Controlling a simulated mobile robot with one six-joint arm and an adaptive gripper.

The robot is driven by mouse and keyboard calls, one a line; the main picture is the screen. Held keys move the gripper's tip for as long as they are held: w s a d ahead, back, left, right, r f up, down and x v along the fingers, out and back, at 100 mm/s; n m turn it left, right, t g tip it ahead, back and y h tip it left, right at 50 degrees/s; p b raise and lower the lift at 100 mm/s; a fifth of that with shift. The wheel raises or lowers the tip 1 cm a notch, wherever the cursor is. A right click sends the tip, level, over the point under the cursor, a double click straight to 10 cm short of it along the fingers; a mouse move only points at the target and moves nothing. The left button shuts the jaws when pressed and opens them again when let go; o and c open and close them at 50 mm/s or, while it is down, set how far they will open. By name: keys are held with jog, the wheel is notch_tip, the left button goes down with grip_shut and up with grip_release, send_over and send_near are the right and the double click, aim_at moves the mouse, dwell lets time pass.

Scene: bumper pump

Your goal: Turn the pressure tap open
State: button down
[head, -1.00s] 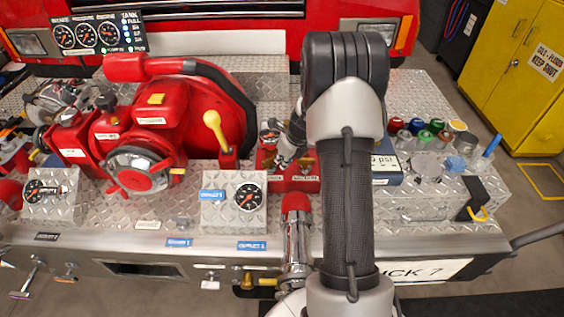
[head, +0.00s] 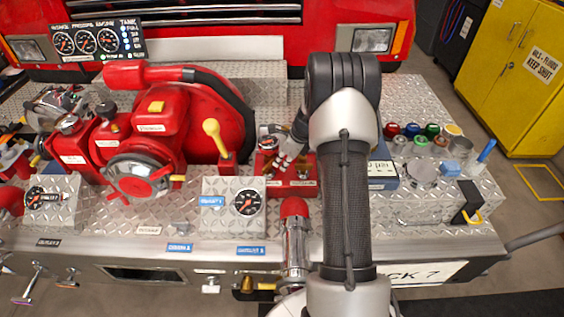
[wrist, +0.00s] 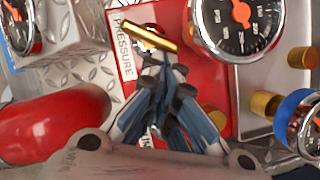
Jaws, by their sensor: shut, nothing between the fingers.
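The pressure tap (wrist: 150,36) is a small brass bar handle on a red panel, beside a white label (wrist: 124,48) reading PRESSURE. It lies slanted, its right end lower in the wrist view. My gripper (wrist: 165,66) is shut and empty. Its fingertips are just below the bar's right half; I cannot tell whether they touch it. In the head view my gripper (head: 281,161) points down at the red block (head: 304,187) in the middle of the deck. The tap cannot be made out there.
A gauge (wrist: 237,22) stands close to the tap's right, with a brass knob (wrist: 265,104) below it. A rounded red cap (wrist: 50,118) is at lower left in the wrist view. In the head view a yellow lever (head: 214,135) stands left of my gripper, and caps (head: 422,150) stand right.

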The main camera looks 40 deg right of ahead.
aim_at(268, 164)
jog(key=shift+w+d+n+g+y+p, duration=0.25)
jog(key=shift+n+p, duration=0.2)
jog(key=shift+n, duration=0.4)
jog(key=shift+w+d+n+g+y+p, duration=0.15)
jog(key=shift+w+n+y+p, duration=0.2)
jog(key=shift+n, duration=0.5)
dwell(1.0)
jog(key=v, duration=1.1)
jog(key=c, duration=2.3)
grip_release()
jog(key=shift+a+r, duration=0.1)
jog(key=shift+r, duration=0.25)
jog(key=o, duration=0.6)
jog(key=w+a+r+n+g+h, duration=0.1)
jog(key=a+r+n, duration=0.1)
jog(key=n, duration=0.3)
jog(key=w+a+r+n+g+h+p, duration=0.1)
jog(key=a+n, duration=0.1)
jog(key=n, duration=0.3)
jog(key=w+a+r+n+h, duration=0.1)
jog(key=w+a+r+n, duration=0.1)
jog(key=a+n, duration=0.1)
jog(key=shift+w+a+r+n+g, duration=0.1)
jog(key=shift+r+n+g, duration=0.3)
jog(key=shift+n, duration=1.1)
notch_tip(268, 164, down, 17)
jog(key=b, duration=0.4)
jog(key=shift+w+a+f+b, duration=0.1)
jog(key=shift+a+b, duration=0.05)
jog(key=shift+b, duration=0.25)
